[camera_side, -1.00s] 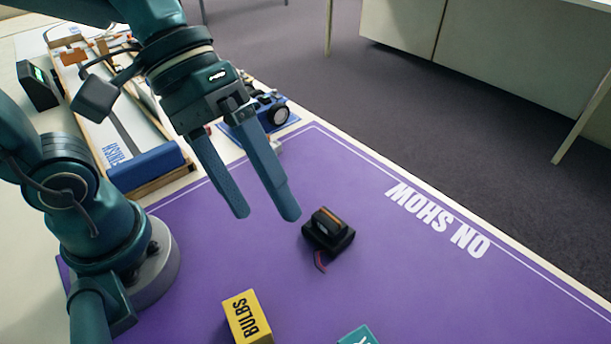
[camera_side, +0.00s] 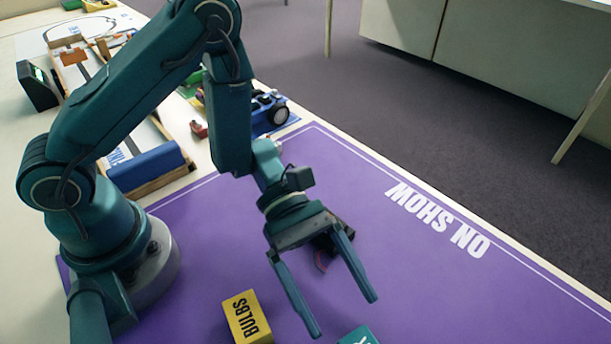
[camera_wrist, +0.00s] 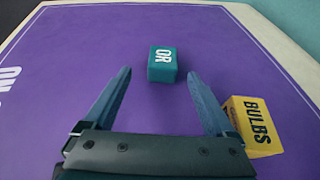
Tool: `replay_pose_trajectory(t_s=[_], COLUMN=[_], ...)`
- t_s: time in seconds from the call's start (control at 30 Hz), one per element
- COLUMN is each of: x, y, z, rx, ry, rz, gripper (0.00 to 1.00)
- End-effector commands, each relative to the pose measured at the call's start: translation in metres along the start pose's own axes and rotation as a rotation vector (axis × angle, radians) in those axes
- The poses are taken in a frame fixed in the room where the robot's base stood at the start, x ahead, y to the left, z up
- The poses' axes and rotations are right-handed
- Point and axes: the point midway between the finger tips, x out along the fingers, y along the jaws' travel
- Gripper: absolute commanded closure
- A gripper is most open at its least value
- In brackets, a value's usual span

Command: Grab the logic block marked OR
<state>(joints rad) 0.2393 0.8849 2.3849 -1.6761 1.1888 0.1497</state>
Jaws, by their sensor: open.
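The OR block is a teal cube with white letters; it sits on the purple mat in the wrist view (camera_wrist: 162,65), beyond my fingertips and roughly centred between them. In the side view only a top part of a teal block (camera_side: 359,336) shows at the bottom edge, the rest cut off by the frame. My gripper (camera_side: 346,317) is open and empty above the mat, tilted down toward the teal block. Its two fingers also show in the wrist view (camera_wrist: 159,74), spread apart, with nothing between them.
A black device (camera_side: 335,240) is partly hidden behind my gripper. A blue wheeled car (camera_side: 268,112) is at the back. The mat's right part is clear.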

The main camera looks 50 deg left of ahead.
Motion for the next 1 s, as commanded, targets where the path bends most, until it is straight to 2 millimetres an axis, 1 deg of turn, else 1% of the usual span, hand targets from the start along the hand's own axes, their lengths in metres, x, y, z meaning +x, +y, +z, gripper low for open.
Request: replay_pose_trajectory(t_s=[0.17,0.5,0.67,0.93,0.97,1.0], x=[0.011,0.045,0.053,0.053,0.053,0.053], y=[-0.004,-0.005,-0.004,-0.004,-0.004,-0.004], z=[-0.002,-0.002,-0.002,-0.002,-0.002,-0.002], rx=[-0.009,-0.006,-0.006,-0.007,-0.007,-0.007], ry=[0.000,0.001,0.000,0.000,0.000,0.000], rz=[-0.017,-0.017,-0.013,-0.011,-0.011,-0.011], gripper=[0.10,0.10,0.10,0.10,0.18,0.33])
